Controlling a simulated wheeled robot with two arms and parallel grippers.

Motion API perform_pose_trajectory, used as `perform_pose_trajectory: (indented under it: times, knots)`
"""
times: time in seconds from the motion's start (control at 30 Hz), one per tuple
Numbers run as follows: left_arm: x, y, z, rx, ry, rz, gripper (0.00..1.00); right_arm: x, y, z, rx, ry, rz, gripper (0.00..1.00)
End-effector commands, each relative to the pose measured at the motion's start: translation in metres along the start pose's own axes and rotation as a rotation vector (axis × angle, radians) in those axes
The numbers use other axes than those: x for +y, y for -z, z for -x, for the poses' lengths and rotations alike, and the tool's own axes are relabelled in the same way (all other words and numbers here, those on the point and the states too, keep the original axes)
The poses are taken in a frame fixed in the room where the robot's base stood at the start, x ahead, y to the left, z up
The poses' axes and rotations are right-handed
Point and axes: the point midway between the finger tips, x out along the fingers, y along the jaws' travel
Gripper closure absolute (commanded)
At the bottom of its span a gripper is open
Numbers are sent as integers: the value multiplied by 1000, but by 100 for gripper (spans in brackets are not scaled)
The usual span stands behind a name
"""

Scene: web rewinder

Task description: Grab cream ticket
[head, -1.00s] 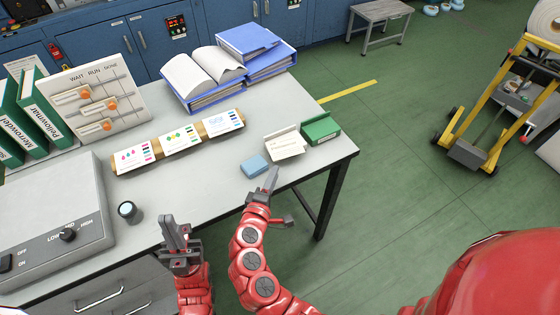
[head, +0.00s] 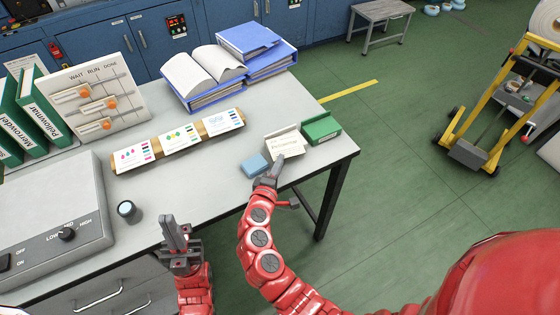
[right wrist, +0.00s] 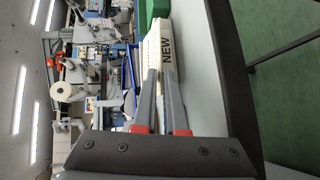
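The cream ticket (head: 285,141) is at the right end of the grey table, between a blue block and a green box. In the right wrist view a cream piece marked NEW (right wrist: 161,50) is straight ahead of the fingers. My right gripper (head: 277,164) is at the near side of the cream ticket. In the right wrist view its fingers (right wrist: 159,85) are slightly apart, with their tips at the cream piece; whether they touch it is unclear.
A blue block (head: 254,165) lies just left of the cream ticket, and a green box (head: 321,130) stands right of it. A row of printed cards (head: 180,139), binders (head: 216,70) and a dark cylinder (head: 128,211) occupy the table. The table's middle is clear.

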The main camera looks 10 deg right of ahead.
Motion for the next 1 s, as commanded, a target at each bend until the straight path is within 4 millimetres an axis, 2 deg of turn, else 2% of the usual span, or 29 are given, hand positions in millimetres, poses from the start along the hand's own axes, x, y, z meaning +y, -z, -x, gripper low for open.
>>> perform_pose_trajectory:
  times: [0.6,0.67,0.83,1.0]
  knots:
    - [0,0,0,0,0,0,100,-2,0,0,0,4,1,100]
    - [0,0,-3,0,0,0,100,1,0,1,0,4,0,100]
    - [-1,4,-22,0,0,0,100,25,0,6,2,2,-1,100]
    - [-1,3,-19,0,0,0,100,24,0,5,1,2,0,100]
